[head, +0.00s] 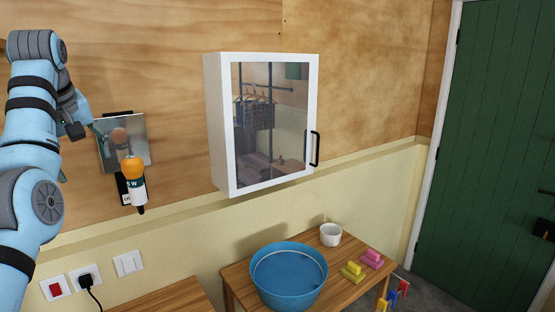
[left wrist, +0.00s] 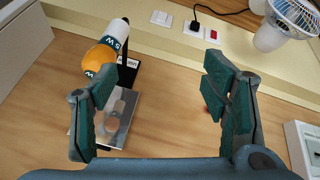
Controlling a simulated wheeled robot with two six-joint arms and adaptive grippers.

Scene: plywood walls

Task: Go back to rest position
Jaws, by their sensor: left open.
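My left arm comes in from the left in the head view, and its gripper (head: 84,130) is near the plywood wall, beside a shiny metal plate. In the left wrist view the two green-padded fingers of my left gripper (left wrist: 160,98) stand wide apart. Nothing is between them but the wall behind. My right gripper is in neither view.
An orange and white bulb-like item (head: 134,183) is on the wall by the shiny plate (head: 140,150). A white glass-fronted cabinet (head: 213,120) hangs to the right. Below, a wooden table (head: 240,280) bears a blue basin (head: 289,290). The left wrist view shows a fan (left wrist: 298,15).

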